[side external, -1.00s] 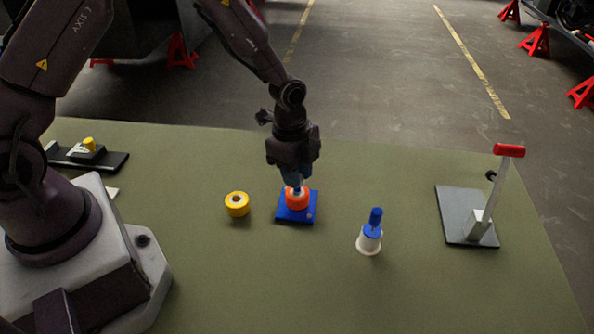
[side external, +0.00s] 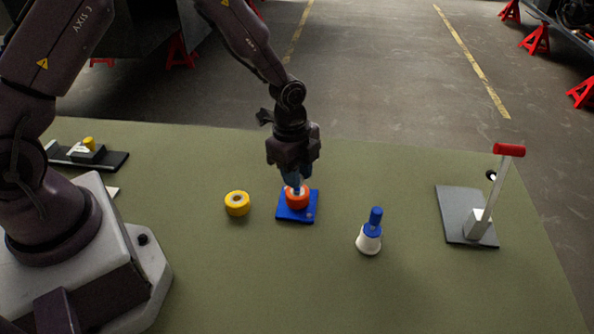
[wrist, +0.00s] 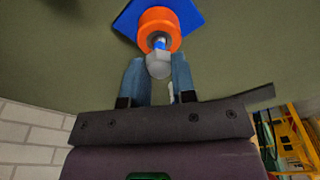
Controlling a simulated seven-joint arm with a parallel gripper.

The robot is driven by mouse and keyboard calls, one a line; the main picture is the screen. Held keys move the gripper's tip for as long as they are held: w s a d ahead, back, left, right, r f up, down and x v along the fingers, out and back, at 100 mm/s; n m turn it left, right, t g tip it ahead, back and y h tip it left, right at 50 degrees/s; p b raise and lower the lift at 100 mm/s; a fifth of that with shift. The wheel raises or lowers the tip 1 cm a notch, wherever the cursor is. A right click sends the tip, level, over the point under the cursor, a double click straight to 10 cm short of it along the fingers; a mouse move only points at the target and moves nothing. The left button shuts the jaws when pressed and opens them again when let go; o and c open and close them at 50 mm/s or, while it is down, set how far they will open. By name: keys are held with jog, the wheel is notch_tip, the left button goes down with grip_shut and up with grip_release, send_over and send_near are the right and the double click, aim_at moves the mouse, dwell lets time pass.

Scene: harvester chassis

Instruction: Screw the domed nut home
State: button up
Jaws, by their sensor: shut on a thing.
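The domed nut (wrist: 158,67) is pale grey and sits between my fingertips in the wrist view. My gripper (side external: 296,182) points down and is shut on it, with one blue-grey finger on each side. A blue stud (wrist: 159,44) shows just beyond the nut, inside the orange ring (side external: 297,199). The ring stands on a square blue plate (side external: 284,215). The nut appears in line with the stud. In the side view my fingers mostly hide the nut and stud, so I cannot tell how far it is threaded.
A yellow ring (side external: 237,204) lies left of the blue plate. A white cone with a blue top (side external: 369,240) stands to the right. A grey plate with a red-handled lever (side external: 468,218) is farther right. A black fixture (side external: 90,155) sits at the back left. Green mat between them is clear.

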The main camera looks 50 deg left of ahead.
jog(key=shift+f, duration=0.15)
jog(key=shift+f, duration=0.35)
jog(key=shift+f, duration=0.55)
dwell(0.9)
jog(key=o, duration=1)
jog(key=r, duration=0.4)
jog(key=a+r, duration=0.1)
jog(key=r, duration=0.8)
jog(key=shift+s+a, duration=0.2)
jog(key=shift+a, duration=0.05)
